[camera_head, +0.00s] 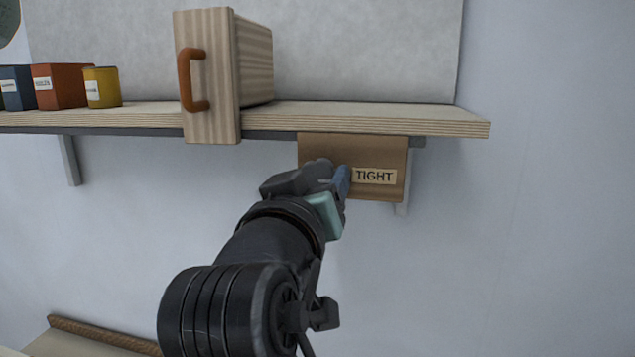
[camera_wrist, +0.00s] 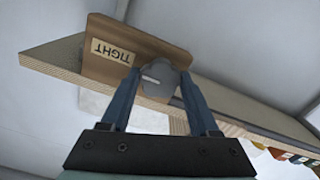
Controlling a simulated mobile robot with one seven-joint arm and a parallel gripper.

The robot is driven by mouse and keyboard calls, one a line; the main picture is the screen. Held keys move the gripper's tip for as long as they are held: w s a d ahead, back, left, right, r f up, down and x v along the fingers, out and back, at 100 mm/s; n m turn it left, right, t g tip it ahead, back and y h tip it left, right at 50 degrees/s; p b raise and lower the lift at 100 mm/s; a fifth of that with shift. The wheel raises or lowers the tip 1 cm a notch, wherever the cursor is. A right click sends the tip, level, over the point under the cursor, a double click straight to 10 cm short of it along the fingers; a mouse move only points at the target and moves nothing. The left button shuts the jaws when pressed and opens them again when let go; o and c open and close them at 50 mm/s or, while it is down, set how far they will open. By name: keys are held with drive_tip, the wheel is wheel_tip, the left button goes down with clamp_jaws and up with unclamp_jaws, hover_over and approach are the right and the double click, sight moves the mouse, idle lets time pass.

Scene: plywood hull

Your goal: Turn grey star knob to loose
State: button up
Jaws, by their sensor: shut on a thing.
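The grey star knob (camera_wrist: 158,78) is on a brown panel (camera_head: 389,147) that hangs below the shelf's front edge. A white mark shows on the knob's face in the wrist view. A label reading TIGHT (camera_head: 375,176) is beside the knob on the same panel; it appears upside down in the wrist view (camera_wrist: 113,52). My gripper (camera_wrist: 157,90) has its two blue fingers on either side of the knob and is shut on it. In the head view my gripper (camera_head: 342,178) hides the knob.
The plywood shelf (camera_head: 390,117) runs just above the panel. A wooden drawer-like box with an orange handle (camera_head: 192,80) juts over its edge. Blue, red (camera_head: 60,86) and yellow (camera_head: 103,87) containers stand at left. The wall below and right is clear.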

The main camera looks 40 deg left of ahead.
drive_tip(key=shift+n, duration=0.3)
drive_tip(key=n, duration=0.4)
drive_tip(key=shift+n, duration=0.3)
drive_tip(key=n+b, duration=0.1)
drive_tip(key=n, duration=0.3)
drive_tip(key=shift+n, duration=0.3)
drive_tip(key=n+b, duration=0.1)
drive_tip(key=n, duration=0.3)
drive_tip(key=shift+n+b, duration=0.4)
drive_tip(key=shift+n, duration=1.7)
drive_tip(key=o, duration=1)
